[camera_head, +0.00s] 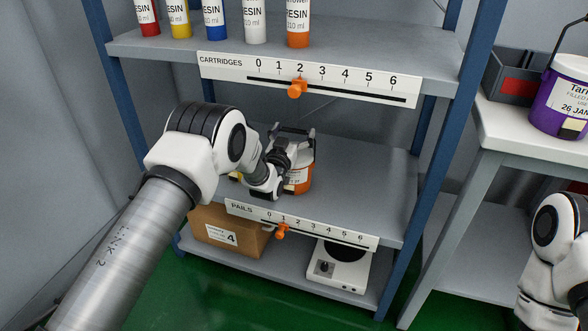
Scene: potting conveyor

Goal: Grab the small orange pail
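The small orange pail (305,178) stands on the middle shelf, the one labelled PAILS. It has a white label, and its left side and top are partly hidden by my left gripper. My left gripper (294,140) is at the top of the pail, with dark finger parts over and beside its rim. Whether the fingers are closed on the pail or its handle cannot be told. My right arm shows at the right edge, but its gripper is out of frame.
Several resin cartridges (298,24) stand on the upper shelf (350,40) above my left arm. A purple pail (560,98) and grey bin (512,78) stand on the right table. The middle shelf's right side (370,180) is clear.

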